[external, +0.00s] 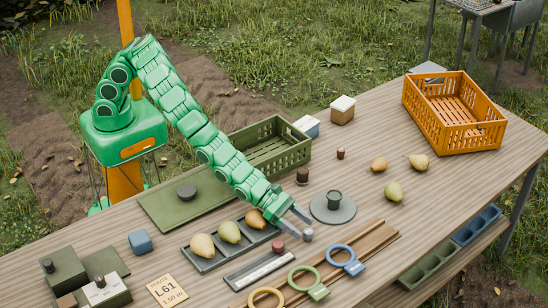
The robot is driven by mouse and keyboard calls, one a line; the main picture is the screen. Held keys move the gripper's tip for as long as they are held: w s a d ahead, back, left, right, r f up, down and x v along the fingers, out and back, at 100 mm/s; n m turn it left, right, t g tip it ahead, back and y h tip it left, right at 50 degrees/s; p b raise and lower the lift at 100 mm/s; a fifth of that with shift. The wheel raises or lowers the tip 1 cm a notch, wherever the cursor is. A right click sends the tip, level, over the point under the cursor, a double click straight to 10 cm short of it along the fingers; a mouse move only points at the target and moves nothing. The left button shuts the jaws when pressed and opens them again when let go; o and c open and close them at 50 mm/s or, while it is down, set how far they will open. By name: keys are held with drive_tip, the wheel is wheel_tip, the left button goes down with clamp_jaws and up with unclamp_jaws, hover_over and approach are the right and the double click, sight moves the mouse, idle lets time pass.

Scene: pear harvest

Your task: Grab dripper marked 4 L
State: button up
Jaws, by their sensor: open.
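My gripper (297,222) is at the end of my green arm, low over the middle of the table, with its two grey fingers apart. A small grey knob-like piece (308,235) stands just beyond the fingertips. A small reddish piece (277,246) stands by the shallow grey tray (262,268), to the left of the fingers. A dark brown piece (303,175) and a smaller brown one (340,153) stand farther back. These may be drippers, but no 4 L marking is readable, so I cannot tell which one bears it.
A round grey plate with a dark green cup (334,200) is right of my gripper. A tray (205,256) of pears lies left. Coloured rings (341,256) lie on a wooden rack in front. Green (303,150) and orange (494,131) crates stand behind and right.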

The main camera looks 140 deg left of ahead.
sight(309, 231)
drive_tip(key=shift+w+a+f, duration=0.15)
drive_tip(key=shift+w, duration=0.05)
drive_tip(key=shift+x, duration=0.9)
drive_tip(key=shift+w+a+f, duration=0.15)
drive_tip(key=shift+w, duration=0.7)
drive_tip(key=shift+w+a+f, duration=0.3)
drive_tip(key=shift+w+f, duration=0.1)
drive_tip(key=shift+w, duration=0.1)
drive_tip(key=c, duration=1)
